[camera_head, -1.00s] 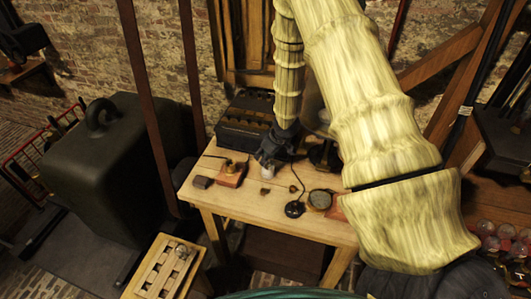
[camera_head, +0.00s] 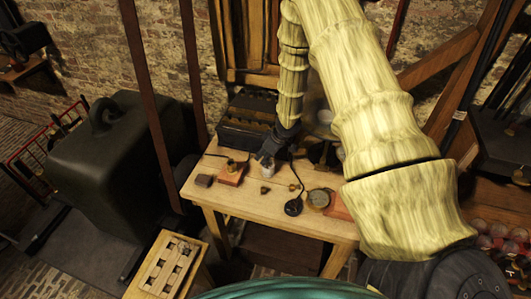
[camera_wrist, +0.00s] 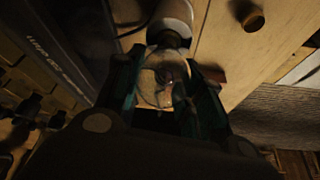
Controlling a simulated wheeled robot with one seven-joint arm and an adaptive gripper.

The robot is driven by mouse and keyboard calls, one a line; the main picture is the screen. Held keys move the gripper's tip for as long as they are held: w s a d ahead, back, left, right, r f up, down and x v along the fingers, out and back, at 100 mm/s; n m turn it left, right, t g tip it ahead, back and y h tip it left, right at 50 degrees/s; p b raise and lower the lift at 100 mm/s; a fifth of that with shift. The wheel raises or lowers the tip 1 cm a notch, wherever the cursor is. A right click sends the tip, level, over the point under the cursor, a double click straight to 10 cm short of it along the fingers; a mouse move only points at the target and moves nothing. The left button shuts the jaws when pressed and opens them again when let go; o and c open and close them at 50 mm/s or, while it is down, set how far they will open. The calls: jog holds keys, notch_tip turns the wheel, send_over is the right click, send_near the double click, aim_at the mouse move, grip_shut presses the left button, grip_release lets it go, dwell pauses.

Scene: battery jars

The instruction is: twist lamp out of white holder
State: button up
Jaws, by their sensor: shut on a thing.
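The white holder (camera_head: 268,171) stands upright on the wooden workbench, and it also shows at the top of the wrist view (camera_wrist: 172,18). The lamp (camera_wrist: 160,84) is a clear glass bulb seated at the holder's end in the wrist view. My gripper (camera_wrist: 165,92) is shut on the lamp, one dark green finger on each side of the glass. In the head view my gripper (camera_head: 268,156) comes down over the holder from behind, and it hides the lamp.
The workbench (camera_head: 240,198) also bears a reddish block with a brass fitting (camera_head: 232,171), a small dark block (camera_head: 204,180), a black disc with a cord (camera_head: 293,207) and a round dial (camera_head: 319,198). A dark case (camera_head: 245,126) stands behind. A wooden slotted rack (camera_head: 167,266) is at front left.

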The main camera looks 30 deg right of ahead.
jog(key=shift+r+n+y+p, duration=0.1)
jog(key=shift+n+y+p, duration=0.2)
jog(key=shift+n+p, duration=0.5)
jog(key=shift+s+a+n+g, duration=0.1)
jog(key=shift+n+g, duration=0.2)
jog(key=shift+n, duration=0.2)
jog(key=shift+s+a+n+y, duration=0.15)
jog(key=shift+n+y, duration=0.25)
jog(key=shift+n, duration=0.3)
jog(key=shift+n+g, duration=0.4)
jog(key=shift+n, duration=0.3)
jog(key=shift+r, duration=1.25)
jog(key=shift+r, duration=2.4)
